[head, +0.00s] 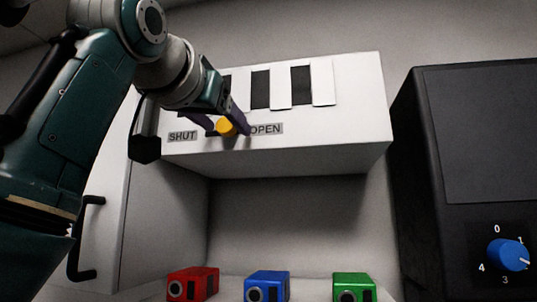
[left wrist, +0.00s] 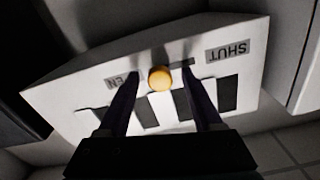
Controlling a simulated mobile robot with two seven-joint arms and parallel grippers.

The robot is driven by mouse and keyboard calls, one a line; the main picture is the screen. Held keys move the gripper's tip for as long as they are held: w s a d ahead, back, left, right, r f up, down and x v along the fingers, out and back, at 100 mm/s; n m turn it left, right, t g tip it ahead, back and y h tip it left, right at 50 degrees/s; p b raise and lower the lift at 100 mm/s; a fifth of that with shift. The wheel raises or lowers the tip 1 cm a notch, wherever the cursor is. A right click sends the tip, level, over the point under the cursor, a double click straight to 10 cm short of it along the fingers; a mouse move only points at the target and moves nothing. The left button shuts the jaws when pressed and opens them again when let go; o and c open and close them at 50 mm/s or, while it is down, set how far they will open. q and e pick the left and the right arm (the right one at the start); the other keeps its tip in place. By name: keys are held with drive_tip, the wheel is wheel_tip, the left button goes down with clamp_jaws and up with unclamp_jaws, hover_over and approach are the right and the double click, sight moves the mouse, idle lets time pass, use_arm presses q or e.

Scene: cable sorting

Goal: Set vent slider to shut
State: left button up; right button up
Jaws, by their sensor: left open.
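The vent slider is a round yellow knob (head: 227,126) on the front of a white vent box (head: 350,130). It sits at the OPEN end of a short dark slot, close to the OPEN label (head: 266,128). The SHUT label (head: 182,136) is to its left. My left gripper (head: 229,129) is open, with one finger on each side of the knob. In the left wrist view the knob (left wrist: 160,79) shows between the two fingers, with visible gaps, and the SHUT label (left wrist: 228,52) is at right. The right gripper is not in view.
White slats with dark openings (head: 260,89) are above the slot. A black appliance with a blue dial (head: 508,254) stands at right. A red box (head: 192,284), a blue box (head: 267,285) and a green box (head: 353,287) stand below. A cabinet door handle (head: 83,240) is at left.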

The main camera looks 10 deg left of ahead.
use_arm(q)
clamp_jaws()
idle(0.6)
idle(0.9)
